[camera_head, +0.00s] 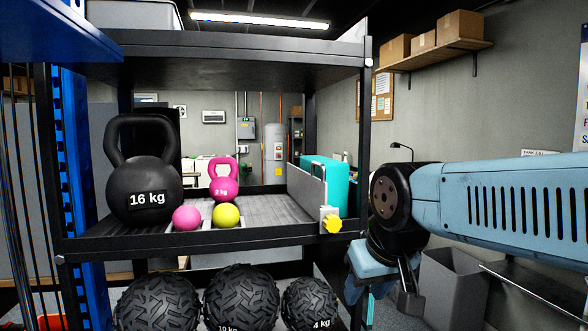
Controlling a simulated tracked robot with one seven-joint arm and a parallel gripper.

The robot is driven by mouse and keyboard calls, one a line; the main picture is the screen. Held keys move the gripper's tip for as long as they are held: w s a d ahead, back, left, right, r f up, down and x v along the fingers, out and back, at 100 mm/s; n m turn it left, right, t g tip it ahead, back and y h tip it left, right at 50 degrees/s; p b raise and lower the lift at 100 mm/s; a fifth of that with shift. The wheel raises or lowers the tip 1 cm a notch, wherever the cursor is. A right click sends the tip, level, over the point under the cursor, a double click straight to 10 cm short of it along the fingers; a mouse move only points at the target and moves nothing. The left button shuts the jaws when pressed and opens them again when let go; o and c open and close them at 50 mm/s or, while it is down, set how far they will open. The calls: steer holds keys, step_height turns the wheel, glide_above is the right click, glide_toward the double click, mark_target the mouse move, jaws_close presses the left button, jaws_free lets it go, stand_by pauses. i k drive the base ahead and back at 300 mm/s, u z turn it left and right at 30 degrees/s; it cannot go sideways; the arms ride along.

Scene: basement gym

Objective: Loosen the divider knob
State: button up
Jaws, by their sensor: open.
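The yellow divider knob (332,226) sits at the front edge of the rack's middle shelf, toward its right end. It is on a pale bracket at the foot of the grey upright divider plate (308,186). My arm comes in from the right, and its end hangs just right of the rack's right post. My gripper (385,290) points down there, lower than the knob and apart from it. It is open, and no object shows in it.
On the shelf (270,209) stand a black 16 kg kettlebell (145,185), a pink kettlebell (223,180), a pink ball (187,217), a yellow ball (226,215) and a teal block (330,182). Textured black balls (240,300) lie below. The black right post (364,130) stands between knob and gripper.

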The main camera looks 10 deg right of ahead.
mark_target(332, 223)
steer(key=u, duration=0.1)
steer(key=k, duration=1)
steer(key=u, duration=0.4)
steer(key=i, duration=0.25)
steer(key=u, duration=0.05)
